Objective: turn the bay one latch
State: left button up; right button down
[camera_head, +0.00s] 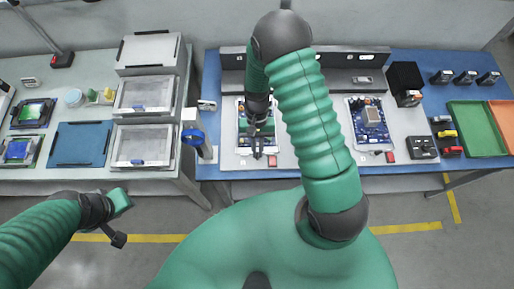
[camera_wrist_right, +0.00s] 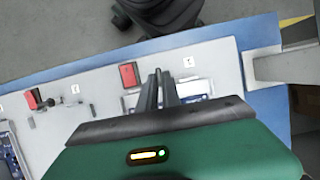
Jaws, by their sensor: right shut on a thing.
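Bay one is the left bay on the grey panel (camera_head: 284,138) of the blue workbench; its board (camera_head: 243,122) is partly hidden by my right arm. My right gripper (camera_head: 258,155) points down at the front edge of that bay, left of a red block (camera_head: 272,160). In the right wrist view the fingers (camera_wrist_right: 160,78) are close together, right of the red block (camera_wrist_right: 129,74). They are shut on the bay one latch, which is mostly hidden between them. My left gripper (camera_head: 118,220) hangs over the floor in front of the left table, with its fingers unclear.
The second bay holds a blue board (camera_head: 370,120) with a red block (camera_head: 390,157) at its front. A black control box (camera_head: 422,147), a green tray (camera_head: 472,126) and an orange tray (camera_head: 502,118) stand at right.

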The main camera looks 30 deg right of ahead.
dwell(0.4)
jog(key=c, duration=1.5)
grip_release()
jog(key=shift+c, duration=0.2)
jog(key=shift+r, duration=0.1)
jog(key=v, duration=1.6)
jog(key=shift+r+b, duration=0.3)
